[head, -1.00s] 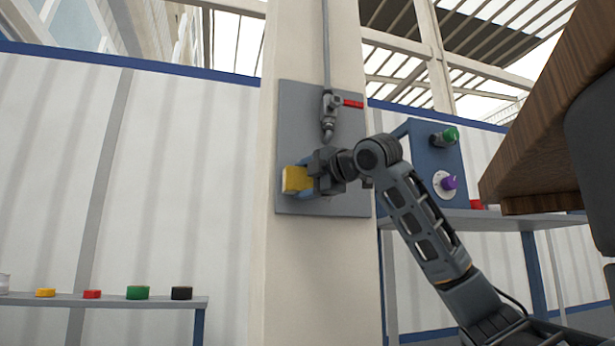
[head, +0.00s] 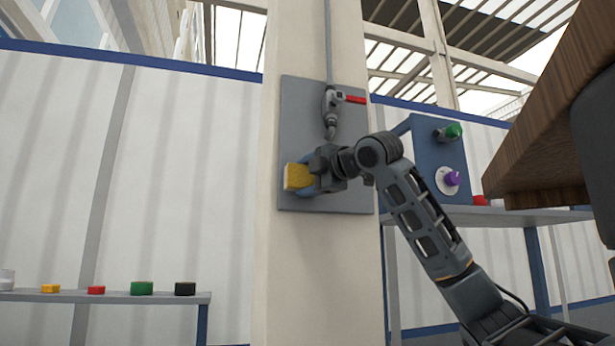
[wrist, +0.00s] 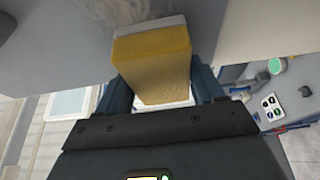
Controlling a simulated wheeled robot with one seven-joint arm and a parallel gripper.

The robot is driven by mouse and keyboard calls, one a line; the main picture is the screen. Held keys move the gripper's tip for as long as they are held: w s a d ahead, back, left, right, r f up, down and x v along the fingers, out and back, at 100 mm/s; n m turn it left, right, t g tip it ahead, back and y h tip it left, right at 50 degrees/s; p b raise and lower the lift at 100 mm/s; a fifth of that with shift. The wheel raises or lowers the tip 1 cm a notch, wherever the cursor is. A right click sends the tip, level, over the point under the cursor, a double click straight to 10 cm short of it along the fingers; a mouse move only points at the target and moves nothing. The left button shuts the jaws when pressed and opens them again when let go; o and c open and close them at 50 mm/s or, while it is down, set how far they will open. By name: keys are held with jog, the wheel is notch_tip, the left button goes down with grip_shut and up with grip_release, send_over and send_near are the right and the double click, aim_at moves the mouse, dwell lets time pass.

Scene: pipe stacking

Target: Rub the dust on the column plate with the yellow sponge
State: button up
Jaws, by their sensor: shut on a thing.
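The yellow sponge (head: 298,177) is held between the fingers of my gripper (head: 312,172), in front of the lower left part of the grey column plate (head: 300,110). In the wrist view the sponge (wrist: 155,62) sits between the two blue-grey fingers of my gripper (wrist: 160,88), with a pale grey edge at its far end. That end is at or very near the plate (wrist: 215,15); I cannot tell if it presses on it. A faint pale smudge, perhaps dust (wrist: 165,8), shows on the plate just beyond the sponge. The sponge and gripper hide part of the plate.
A valve with a red handle (head: 354,99) and its pipe are on the plate above my gripper. A blue box (head: 428,160) with green and purple knobs stands on a table to the right. A low shelf (head: 100,297) with several coloured pieces is at left.

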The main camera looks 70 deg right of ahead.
aim_at(360, 183)
jog(key=shift+w+d, duration=0.45)
jog(key=shift+d, duration=0.1)
dwell(0.4)
jog(key=shift+s+d+p, duration=0.3)
jog(key=shift+s+d, duration=0.25)
jog(key=shift+s, duration=0.2)
jog(key=shift+s+d+p, duration=0.3)
jog(key=shift+s+d, duration=0.25)
jog(key=shift+s, duration=0.15)
jog(key=shift+s+d+p, duration=0.55)
jog(key=shift+s+d, duration=1.2)
jog(key=shift+s, duration=0.2)
jog(key=shift+s+d+p, duration=0.5)
jog(key=shift+s+d, duration=1.25)
jog(key=shift+s, duration=0.15)
jog(key=shift+s+d, duration=0.1)
jog(key=shift+s, duration=0.1)
